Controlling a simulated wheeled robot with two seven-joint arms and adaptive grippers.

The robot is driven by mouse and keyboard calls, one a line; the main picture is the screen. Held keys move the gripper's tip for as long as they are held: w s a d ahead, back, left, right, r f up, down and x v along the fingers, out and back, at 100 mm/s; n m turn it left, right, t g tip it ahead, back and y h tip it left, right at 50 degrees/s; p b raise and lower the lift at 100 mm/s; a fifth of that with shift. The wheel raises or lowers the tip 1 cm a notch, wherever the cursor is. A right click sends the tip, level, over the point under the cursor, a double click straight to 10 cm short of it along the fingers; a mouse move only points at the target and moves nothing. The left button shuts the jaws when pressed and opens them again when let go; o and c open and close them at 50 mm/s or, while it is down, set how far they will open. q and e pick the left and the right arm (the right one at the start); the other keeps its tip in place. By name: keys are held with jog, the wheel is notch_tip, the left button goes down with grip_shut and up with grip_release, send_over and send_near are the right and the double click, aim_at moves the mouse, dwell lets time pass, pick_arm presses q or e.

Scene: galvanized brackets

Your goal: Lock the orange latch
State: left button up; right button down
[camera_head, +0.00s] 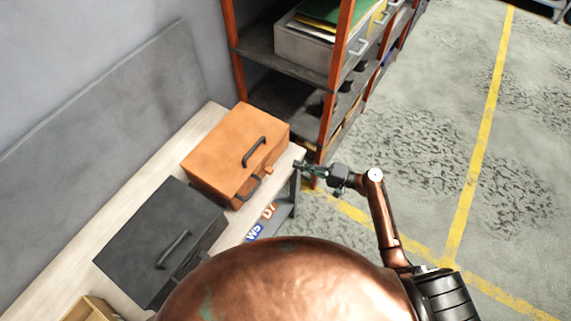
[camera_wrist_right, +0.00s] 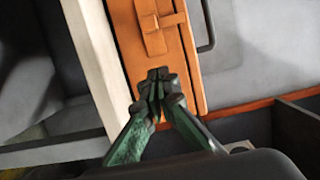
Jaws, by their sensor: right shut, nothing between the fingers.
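An orange case (camera_head: 225,150) with a dark handle stands on the pale bench, close to its right end. Its orange latch (camera_wrist_right: 151,27) shows in the right wrist view as a small plate with a cross piece on the case's face. I cannot tell clearly whether the latch is locked. My right gripper (camera_head: 299,164) is shut and empty at the right side of the case. My left gripper is not in view.
A black case (camera_head: 150,235) stands on the bench (camera_head: 85,245), nearer than the orange one. A wooden box (camera_head: 92,308) is at the bottom left. A shelf rack with orange posts (camera_head: 337,70) stands close behind the right gripper. The floor to the right is open.

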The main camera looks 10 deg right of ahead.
jog(key=v, duration=0.4)
jog(key=shift+s+d, duration=0.1)
jog(key=shift+d, duration=0.2)
